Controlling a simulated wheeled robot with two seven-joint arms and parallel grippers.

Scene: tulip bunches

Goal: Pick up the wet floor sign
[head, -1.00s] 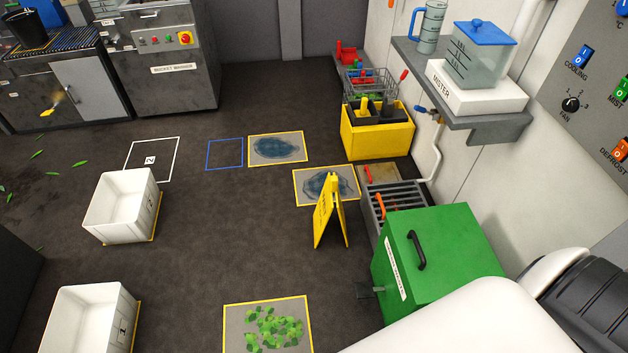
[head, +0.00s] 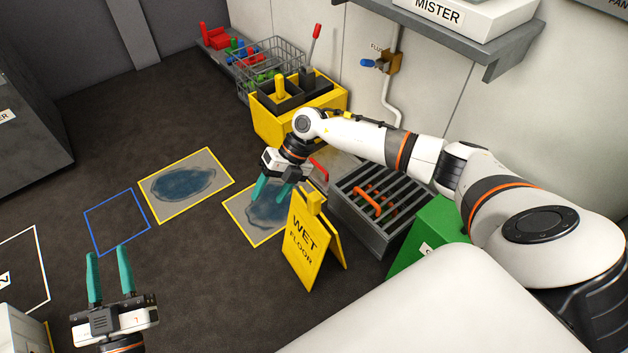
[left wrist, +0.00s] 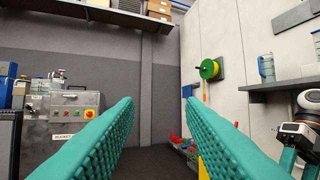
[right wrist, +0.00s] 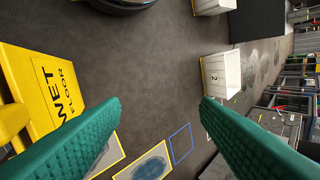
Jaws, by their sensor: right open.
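The yellow wet floor sign (head: 307,240) stands upright, opened like a tent, on the dark floor at the middle right of the head view. It also fills the left side of the right wrist view (right wrist: 30,85). My right gripper (head: 272,191) is open and empty, just behind and left of the sign's top in the head view, apart from it as far as I can tell. My left gripper (head: 108,262) is open and empty at the lower left of the head view, well away from the sign. Its teal fingers show spread in the left wrist view (left wrist: 150,135).
A drain grate with an orange handle (head: 385,205) and a green box (head: 425,240) lie right of the sign. A yellow caddy (head: 275,120) stands behind. Mats with dark puddle shapes (head: 185,185) lie on the floor.

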